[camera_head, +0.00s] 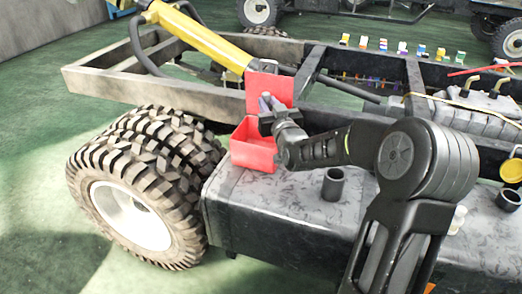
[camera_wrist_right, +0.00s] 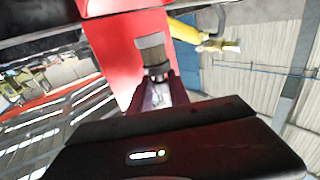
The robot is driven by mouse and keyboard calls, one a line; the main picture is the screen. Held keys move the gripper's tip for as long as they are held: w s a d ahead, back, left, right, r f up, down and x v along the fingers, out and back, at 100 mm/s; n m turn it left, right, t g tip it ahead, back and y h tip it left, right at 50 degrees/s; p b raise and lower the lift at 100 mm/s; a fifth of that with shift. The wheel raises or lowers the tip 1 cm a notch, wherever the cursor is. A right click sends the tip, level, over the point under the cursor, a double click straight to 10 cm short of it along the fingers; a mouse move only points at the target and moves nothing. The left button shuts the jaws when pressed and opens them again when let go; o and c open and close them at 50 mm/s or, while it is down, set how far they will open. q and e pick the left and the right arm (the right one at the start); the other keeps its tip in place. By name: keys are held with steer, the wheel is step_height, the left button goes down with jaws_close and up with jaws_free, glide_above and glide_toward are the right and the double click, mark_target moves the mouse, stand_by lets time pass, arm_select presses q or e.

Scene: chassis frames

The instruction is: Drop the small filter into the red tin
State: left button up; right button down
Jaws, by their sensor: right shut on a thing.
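The red tin (camera_head: 253,150) stands open on the grey tank, near its left end by the wheel. Its red upright panel (camera_head: 270,88) rises behind it. My right gripper (camera_head: 267,112) is over the tin's right part, in front of the panel. It is shut on the small filter, a short grey-brown cylinder (camera_wrist_right: 152,52) that sticks out beyond the fingertips in the right wrist view. The red panel (camera_wrist_right: 115,55) fills the space behind the filter there. The gripper and arm hide part of the tin's opening. My left gripper is not in view.
A black cup (camera_head: 332,184) stands on the grey tank (camera_head: 290,215), with another dark cup (camera_head: 508,198) at the right. Chassis rails (camera_head: 130,88), a yellow cylinder (camera_head: 200,38) and large tyres (camera_head: 150,180) surround the tin. Small coloured pieces (camera_head: 402,48) line the far rail.

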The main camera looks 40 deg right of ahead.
steer(key=shift+f, duration=0.75)
steer(key=c, duration=1.1)
jaws_free()
steer(key=shift+c, duration=0.2)
steer(key=v, duration=0.7)
steer(key=shift+s+a, duration=0.15)
steer(key=shift+s, duration=0.25)
steer(key=shift+f, duration=0.1)
